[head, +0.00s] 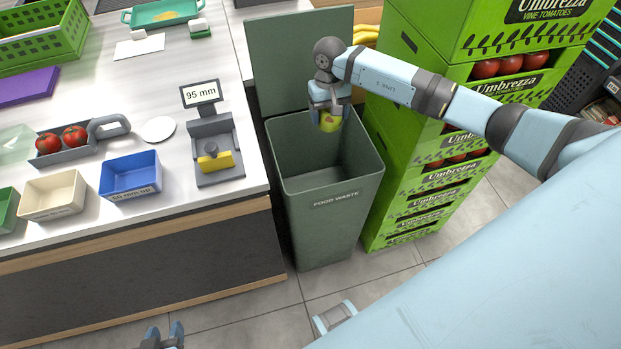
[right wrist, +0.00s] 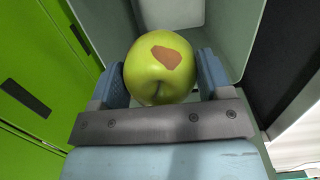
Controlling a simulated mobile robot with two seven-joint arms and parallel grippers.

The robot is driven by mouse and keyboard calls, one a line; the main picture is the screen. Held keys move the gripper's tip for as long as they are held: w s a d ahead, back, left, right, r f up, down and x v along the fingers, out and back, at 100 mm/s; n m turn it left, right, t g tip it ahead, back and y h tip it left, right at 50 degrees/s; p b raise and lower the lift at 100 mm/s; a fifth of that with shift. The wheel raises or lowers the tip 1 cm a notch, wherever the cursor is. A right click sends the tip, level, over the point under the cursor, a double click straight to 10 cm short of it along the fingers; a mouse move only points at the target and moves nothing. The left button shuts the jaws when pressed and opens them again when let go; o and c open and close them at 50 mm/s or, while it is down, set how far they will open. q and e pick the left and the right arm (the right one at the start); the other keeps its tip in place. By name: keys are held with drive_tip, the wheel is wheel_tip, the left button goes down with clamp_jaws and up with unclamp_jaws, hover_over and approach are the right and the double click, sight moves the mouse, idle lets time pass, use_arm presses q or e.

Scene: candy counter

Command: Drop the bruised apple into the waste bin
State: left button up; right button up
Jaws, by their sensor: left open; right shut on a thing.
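The bruised apple (right wrist: 160,70) is yellow-green with a brown patch. My right gripper (head: 329,112) is shut on it, with one finger on each side in the right wrist view. In the head view the apple (head: 329,123) hangs over the open top of the waste bin, near its back right. The waste bin (head: 335,222) is dark green, labelled FOOD WASTE, with its lid (head: 290,60) raised at the back. My left gripper (head: 163,338) is open and empty at the bottom edge of the head view, low in front of the counter.
Green tomato crates (head: 425,180) are stacked close to the bin's right side. The floor in front is clear.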

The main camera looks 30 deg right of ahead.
drive_tip(key=shift+s+f, duration=0.1)
drive_tip(key=shift+f, duration=0.45)
wheel_tip(320, 180, down, 3)
drive_tip(key=shift+f+b, duration=0.1)
drive_tip(key=shift+b, duration=0.8)
drive_tip(key=shift+f, duration=0.45)
drive_tip(key=o, duration=0.6)
drive_tip(key=shift+o, duration=1)
drive_tip(key=r, duration=0.2)
drive_tip(key=r+p, duration=0.1)
drive_tip(key=r, duration=0.2)
drive_tip(key=w+r+p, duration=0.1)
drive_tip(key=r, duration=0.1)
drive_tip(key=shift+d+r, duration=0.1)
drive_tip(key=shift+r, duration=0.15)
